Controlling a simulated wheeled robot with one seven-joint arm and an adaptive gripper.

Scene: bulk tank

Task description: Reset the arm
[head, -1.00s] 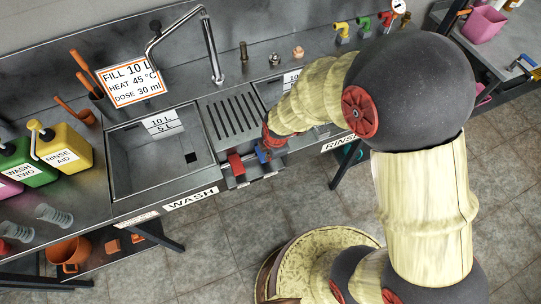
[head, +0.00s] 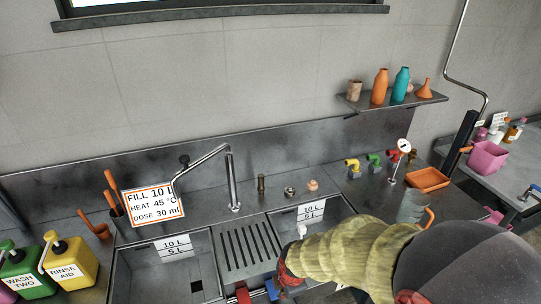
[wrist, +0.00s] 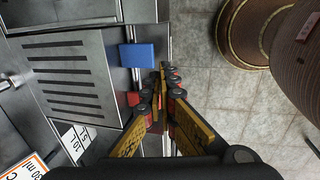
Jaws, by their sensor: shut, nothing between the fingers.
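My arm enters the head view from the lower right, with its pale ribbed sleeve over the front of the right sink basin (head: 335,208). My gripper shows in the wrist view (wrist: 163,76) with its yellow-and-black fingers together and nothing between them. In the head view its end is only partly seen at the bottom, beside the blue block (head: 272,288) and right of the red block (head: 243,294). In the wrist view the blue block (wrist: 137,55) and red block (wrist: 133,98) are at the sink front, left of the fingertips. Contact with them is not clear.
A ribbed drainboard (head: 247,245) separates the right basin from the left basin (head: 165,270). A tall faucet (head: 232,180) and a clear jug (head: 411,207) stand on the counter. A wall shelf (head: 395,101) holds bottles. Tiled floor (wrist: 210,75) is open right of the fingers.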

